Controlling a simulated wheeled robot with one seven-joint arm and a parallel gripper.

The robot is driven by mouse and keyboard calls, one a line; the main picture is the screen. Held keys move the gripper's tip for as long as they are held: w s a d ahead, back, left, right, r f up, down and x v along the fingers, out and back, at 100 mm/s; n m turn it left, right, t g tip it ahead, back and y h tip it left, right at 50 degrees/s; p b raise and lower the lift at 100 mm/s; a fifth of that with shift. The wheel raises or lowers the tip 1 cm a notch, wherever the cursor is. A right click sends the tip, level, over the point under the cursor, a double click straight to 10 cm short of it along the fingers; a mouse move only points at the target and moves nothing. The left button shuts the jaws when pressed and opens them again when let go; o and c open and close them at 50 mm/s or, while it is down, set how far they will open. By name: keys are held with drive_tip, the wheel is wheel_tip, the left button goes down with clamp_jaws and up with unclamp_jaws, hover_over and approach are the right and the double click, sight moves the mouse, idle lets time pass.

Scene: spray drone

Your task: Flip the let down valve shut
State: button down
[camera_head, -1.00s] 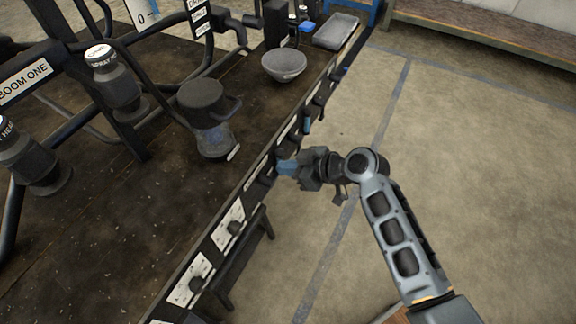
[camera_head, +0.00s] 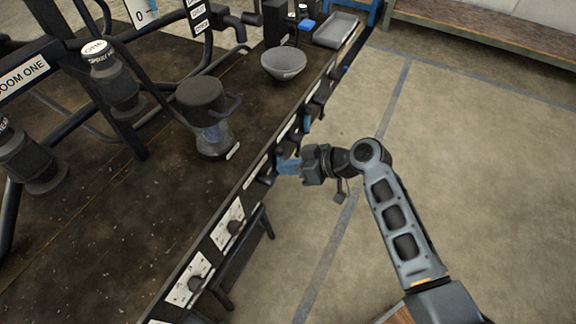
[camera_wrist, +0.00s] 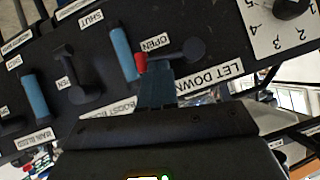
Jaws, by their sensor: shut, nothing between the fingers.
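The let down valve (camera_wrist: 182,52) is a dark lever with a red tip, on the dark panel in the wrist view. It lies across the panel beside the OPEN label (camera_wrist: 155,42), above the LET DOWN label (camera_wrist: 212,78). My gripper (camera_wrist: 157,82) is shut and empty. Its bluish fingertips are just below the red tip, close to the lever; I cannot tell whether they touch it. In the head view my gripper (camera_head: 288,166) is at the bench's front edge, where the valve is too small to make out. The SHUT label (camera_wrist: 91,19) is farther left.
Beside the let down valve stands a blue-handled lever (camera_wrist: 122,52); another blue lever (camera_wrist: 36,97) and a dark lever (camera_wrist: 84,92) are farther left. A numbered dial (camera_wrist: 290,8) is at upper right. A jug (camera_head: 213,138) and bowl (camera_head: 284,65) stand on the bench.

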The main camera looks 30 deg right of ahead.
wheel_tip(320, 180, down, 6)
drive_tip(key=a+m+g+y+b, duration=0.1)
drive_tip(key=m+y+b, duration=0.5)
drive_tip(key=m+y, duration=0.2)
drive_tip(key=shift+s+a+f+m+y, duration=0.2)
drive_tip(key=shift+s+m+y, duration=0.15)
drive_tip(key=shift+m, duration=0.25)
drive_tip(key=shift+s+f, duration=0.1)
drive_tip(key=shift+f, duration=0.05)
idle(0.5)
drive_tip(key=shift+b, duration=0.3)
